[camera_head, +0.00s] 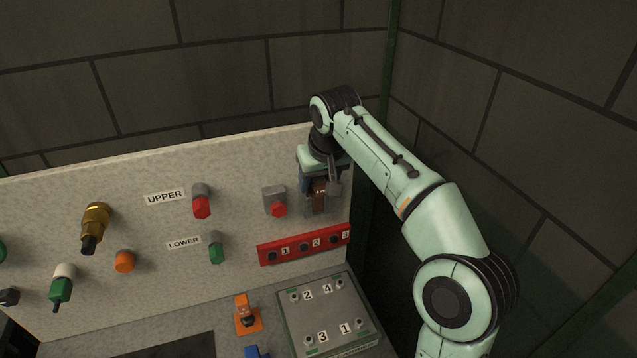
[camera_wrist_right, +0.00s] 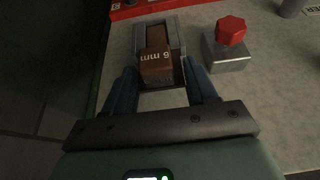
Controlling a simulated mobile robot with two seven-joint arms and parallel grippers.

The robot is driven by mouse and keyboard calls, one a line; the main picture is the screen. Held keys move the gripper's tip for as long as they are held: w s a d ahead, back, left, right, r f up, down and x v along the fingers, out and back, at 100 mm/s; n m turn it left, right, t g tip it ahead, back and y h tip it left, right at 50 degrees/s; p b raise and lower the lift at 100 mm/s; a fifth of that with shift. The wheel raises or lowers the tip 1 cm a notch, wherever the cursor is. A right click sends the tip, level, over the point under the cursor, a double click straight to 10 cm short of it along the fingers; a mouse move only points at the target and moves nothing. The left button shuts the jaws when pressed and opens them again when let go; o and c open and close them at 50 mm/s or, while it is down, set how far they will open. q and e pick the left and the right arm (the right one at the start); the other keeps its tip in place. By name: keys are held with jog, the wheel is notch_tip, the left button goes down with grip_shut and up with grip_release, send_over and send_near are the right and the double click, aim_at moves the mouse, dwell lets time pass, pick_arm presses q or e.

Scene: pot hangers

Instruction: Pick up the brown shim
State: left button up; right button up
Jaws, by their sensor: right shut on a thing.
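The brown shim (camera_head: 320,189) is a small block at the upper right of the light panel, below my right gripper's wrist. In the right wrist view the brown shim (camera_wrist_right: 156,66) is marked "6 mm" and sits in a grey holder (camera_wrist_right: 178,36). My right gripper (camera_head: 317,198) points down at it. In the right wrist view the blue fingers of the right gripper (camera_wrist_right: 162,75) stand on either side of the shim and are shut on it. The exact contact is hard to see. My left gripper is out of view.
A grey block with a red knob (camera_head: 278,208) sits just left of the shim. A red strip numbered 1 to 3 (camera_head: 304,246) is below. A grey numbered plate (camera_head: 328,316) and an orange-based part (camera_head: 247,316) lie on the lower ledge. A dark wall rises at right.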

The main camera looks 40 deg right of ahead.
notch_tip(320, 180, up, 7)
jog(key=shift+r, duration=0.1)
jog(key=shift+w+r, duration=0.15)
jog(key=shift+r, duration=0.85)
jog(key=shift+s, duration=0.2)
